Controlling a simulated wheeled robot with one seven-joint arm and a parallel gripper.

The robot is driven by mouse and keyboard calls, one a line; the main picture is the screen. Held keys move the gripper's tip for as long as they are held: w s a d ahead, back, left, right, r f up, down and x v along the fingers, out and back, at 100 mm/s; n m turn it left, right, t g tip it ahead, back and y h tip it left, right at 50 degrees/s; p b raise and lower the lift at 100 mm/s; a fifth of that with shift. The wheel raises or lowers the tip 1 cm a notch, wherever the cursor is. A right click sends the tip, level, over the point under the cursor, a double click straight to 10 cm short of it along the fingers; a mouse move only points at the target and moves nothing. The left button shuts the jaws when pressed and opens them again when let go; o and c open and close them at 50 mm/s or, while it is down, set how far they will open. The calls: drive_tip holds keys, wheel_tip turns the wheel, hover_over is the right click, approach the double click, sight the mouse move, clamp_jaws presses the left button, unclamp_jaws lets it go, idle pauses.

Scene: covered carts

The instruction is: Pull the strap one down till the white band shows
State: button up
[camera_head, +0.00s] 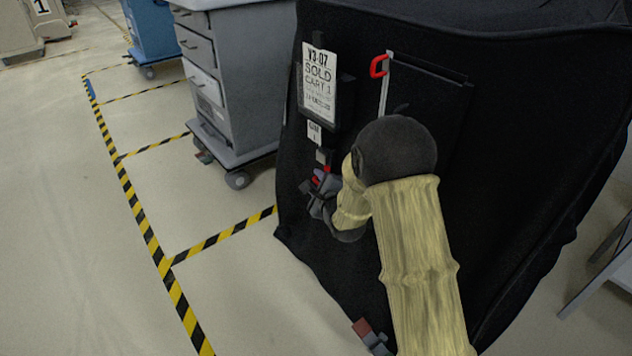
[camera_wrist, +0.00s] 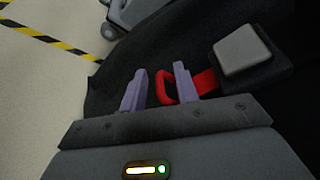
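A red strap end with a loop (camera_wrist: 163,88) comes out of a grey buckle (camera_wrist: 243,52) on the black cover in the wrist view. No white band shows on the visible red part. My gripper (camera_wrist: 158,88) has its two purple-grey fingers apart. The loop lies between them, and the right finger overlaps it; I cannot tell if that finger passes through. In the head view my gripper (camera_head: 318,195) is low on the cover's front, just below the buckle (camera_head: 324,155). A bit of red strap (camera_head: 318,179) shows there. A small white tag (camera_head: 314,133) hangs above the buckle.
The black-covered cart (camera_head: 480,180) bears a "SOLD CART 1" sign (camera_head: 319,85). A red pull (camera_head: 379,66) sits atop a white strip right of it. A grey drawer cart (camera_head: 235,80) stands left. Yellow-black floor tape (camera_head: 150,235) crosses clear floor.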

clamp_jaws()
drive_tip(key=shift+f, duration=0.1)
wheel_tip(320, 180, down, 11)
drive_tip(key=b, duration=0.4)
drive_tip(key=shift+r, duration=0.2)
drive_tip(key=shift+s, duration=0.1)
drive_tip(key=shift+o, duration=0.2)
unclamp_jaws()
drive_tip(key=shift+d+r, duration=0.1)
